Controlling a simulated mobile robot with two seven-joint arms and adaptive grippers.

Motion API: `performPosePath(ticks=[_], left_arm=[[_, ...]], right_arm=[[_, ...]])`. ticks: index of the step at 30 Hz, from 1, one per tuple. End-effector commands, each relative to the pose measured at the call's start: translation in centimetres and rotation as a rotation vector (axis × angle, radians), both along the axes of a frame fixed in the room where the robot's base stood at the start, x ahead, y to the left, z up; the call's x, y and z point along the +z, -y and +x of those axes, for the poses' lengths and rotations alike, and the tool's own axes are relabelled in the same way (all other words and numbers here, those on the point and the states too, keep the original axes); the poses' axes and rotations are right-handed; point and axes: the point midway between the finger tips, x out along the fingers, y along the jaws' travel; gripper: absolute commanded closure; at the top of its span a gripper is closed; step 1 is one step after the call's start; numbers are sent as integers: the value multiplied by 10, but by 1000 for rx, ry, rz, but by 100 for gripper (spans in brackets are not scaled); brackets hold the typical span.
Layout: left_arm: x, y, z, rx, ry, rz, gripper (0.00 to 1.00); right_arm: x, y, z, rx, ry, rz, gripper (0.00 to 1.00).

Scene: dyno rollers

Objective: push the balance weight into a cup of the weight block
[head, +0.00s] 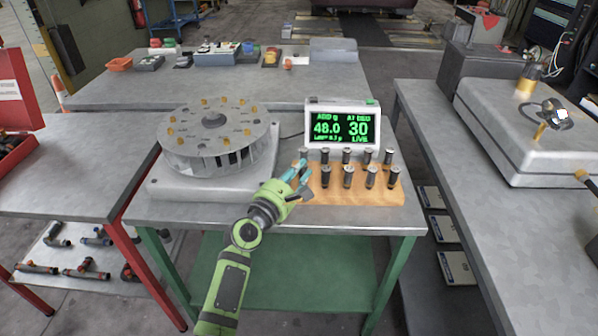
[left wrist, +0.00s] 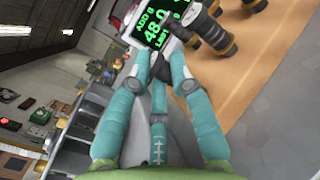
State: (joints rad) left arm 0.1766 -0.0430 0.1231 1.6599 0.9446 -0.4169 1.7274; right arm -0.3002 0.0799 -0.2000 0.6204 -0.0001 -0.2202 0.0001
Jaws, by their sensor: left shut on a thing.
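The weight block (head: 345,195) is an orange-tan wooden block on the middle bench, with several dark cylindrical weights (head: 348,178) upright in two rows. My left gripper (head: 298,176) has teal fingers and is at the block's left end, near the front row. In the left wrist view, the left gripper (left wrist: 166,74) is closed on a small dark piece (left wrist: 182,87), apparently the balance weight, mostly hidden by the fingers. Whether that piece touches a cup cannot be seen. The block (left wrist: 262,65) also shows there at the right. My right gripper is not in view.
A display (head: 342,127) reading 48.0 and 30 stands behind the block. A round finned rotor (head: 213,132) sits on a pale base to the left. A side bench (head: 470,190) with a metal case (head: 535,110) is at the right. The bench front is clear.

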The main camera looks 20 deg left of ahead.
Motion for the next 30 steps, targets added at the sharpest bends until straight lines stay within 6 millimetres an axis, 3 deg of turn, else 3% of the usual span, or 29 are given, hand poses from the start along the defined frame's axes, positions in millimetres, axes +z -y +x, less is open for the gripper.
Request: performPosePath(ticks=[19, 20, 21, 30], left_arm=[[-11, 0, 0, 0, -1, -1, 100], [-10, 0, 0, 0, -1, -1, 67], [-10, 0, 0, 0, -1, -1, 51], [-10, 0, 0, 0, -1, -1, 51]], right_arm=[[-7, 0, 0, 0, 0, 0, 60], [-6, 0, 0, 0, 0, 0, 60], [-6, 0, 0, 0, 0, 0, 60], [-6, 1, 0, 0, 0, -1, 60]])
